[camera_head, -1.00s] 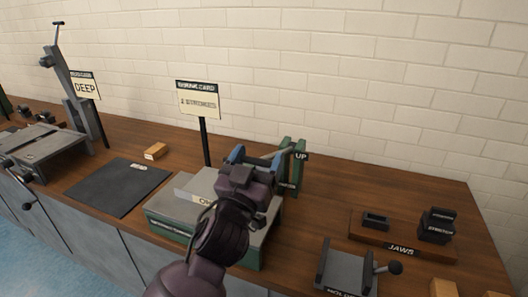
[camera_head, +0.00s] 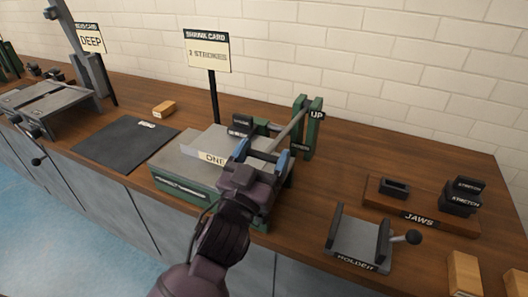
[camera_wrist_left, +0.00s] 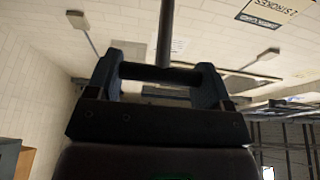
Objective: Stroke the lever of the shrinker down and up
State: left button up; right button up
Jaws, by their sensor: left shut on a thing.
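The shrinker (camera_head: 180,187) is a green base with a grey top on the wooden bench. The lever (camera_head: 289,130) is a grey rod sloping from near the posts down to my left gripper (camera_head: 260,156). The gripper's blue fingers are shut on the lever's end, beside the shrinker's right side. In the left wrist view the rod (camera_wrist_left: 166,35) rises from a dark crossbar (camera_wrist_left: 160,73) between the fingers. My right gripper is out of view.
A shrink card (camera_head: 207,50) reading 2 STROKES stands on a post behind the shrinker. A dark mat (camera_head: 125,145) and wooden block (camera_head: 164,108) lie left. A holder (camera_head: 360,240) and jaws board (camera_head: 420,205) are right. Bench between is clear.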

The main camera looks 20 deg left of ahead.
pick_arm(q)
jog(key=shift+f, duration=0.55)
jog(key=o, duration=1.3)
jog(key=shift+r, duration=0.25)
jog(key=shift+s, duration=0.15)
jog(key=shift+b+v, duration=0.3)
jog(key=shift+v, duration=5.05)
